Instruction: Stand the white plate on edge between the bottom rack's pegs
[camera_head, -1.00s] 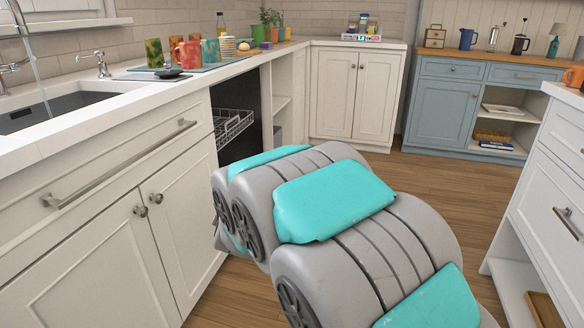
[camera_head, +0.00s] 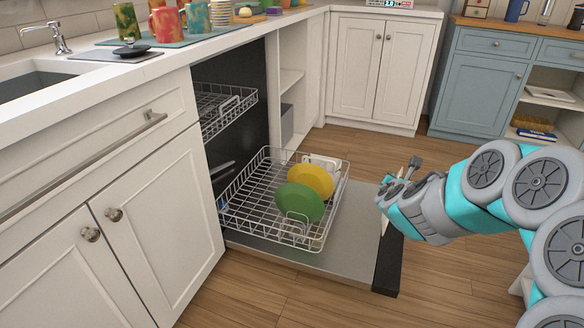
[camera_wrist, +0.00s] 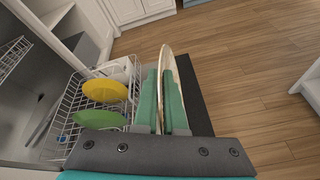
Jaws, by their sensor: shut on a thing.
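The white plate (camera_wrist: 168,60) shows edge-on in the wrist view, upright between the green fingers of my gripper (camera_wrist: 162,98), which is shut on it. In the head view my gripper (camera_head: 396,184) is right of the bottom rack (camera_head: 250,190), over the outer end of the open dishwasher door; the plate is mostly hidden there. The bottom rack is pulled out over the door. A yellow plate (camera_head: 311,181) and a green plate (camera_head: 299,203) stand on edge in its right part. The pegs are too fine to make out clearly. The plate is apart from the rack.
The dishwasher door (camera_head: 345,235) lies open and low. The upper rack (camera_head: 222,108) is partly out above the bottom rack's inner side. The counter (camera_head: 200,60) with several mugs is at the left. Wooden floor is clear to the right.

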